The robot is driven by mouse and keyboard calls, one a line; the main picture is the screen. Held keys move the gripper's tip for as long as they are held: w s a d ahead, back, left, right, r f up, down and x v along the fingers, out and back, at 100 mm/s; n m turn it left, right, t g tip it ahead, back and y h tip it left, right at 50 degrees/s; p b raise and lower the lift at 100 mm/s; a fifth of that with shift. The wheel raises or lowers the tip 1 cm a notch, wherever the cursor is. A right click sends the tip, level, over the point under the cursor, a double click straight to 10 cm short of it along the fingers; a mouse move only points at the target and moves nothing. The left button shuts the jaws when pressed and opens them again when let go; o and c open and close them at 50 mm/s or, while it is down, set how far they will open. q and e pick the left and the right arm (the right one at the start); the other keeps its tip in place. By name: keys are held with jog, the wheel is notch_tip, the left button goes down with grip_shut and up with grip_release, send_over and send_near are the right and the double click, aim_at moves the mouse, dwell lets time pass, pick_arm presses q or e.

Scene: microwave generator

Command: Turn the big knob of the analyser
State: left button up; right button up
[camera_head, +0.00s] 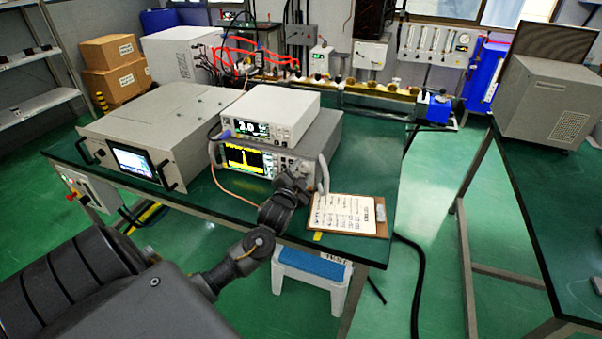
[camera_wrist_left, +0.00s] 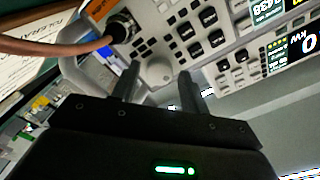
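The analyser (camera_head: 294,155) is the lower grey instrument with a yellow trace on its screen, under a white meter on the green bench. Its big knob (camera_wrist_left: 158,71) is a round grey dial on the panel in the left wrist view. My left gripper (camera_head: 288,178) is in front of the analyser's right part and hides the knob in the head view. In the wrist view my left gripper (camera_wrist_left: 159,82) is open, with one finger on either side of the knob and visible gaps. Whether the fingertips reach past the knob's face is unclear. My right gripper is not in view.
A copper-coloured cable (camera_wrist_left: 62,47) runs to a connector beside the knob. The white meter (camera_head: 270,115) sits on the analyser. A clipboard (camera_head: 347,214) lies at the bench's right front. A rack unit (camera_head: 165,120) with a screen stands to the left.

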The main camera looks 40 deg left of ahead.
pick_arm(q)
jog(key=c, duration=0.8)
jog(key=shift+o, duration=0.2)
jog(key=shift+n, duration=0.3)
jog(key=n+p, duration=0.2)
jog(key=n, duration=0.1)
jog(key=shift+n+p, duration=0.7)
jog(key=shift+n, duration=1.2)
jog(key=shift+n, duration=0.3)
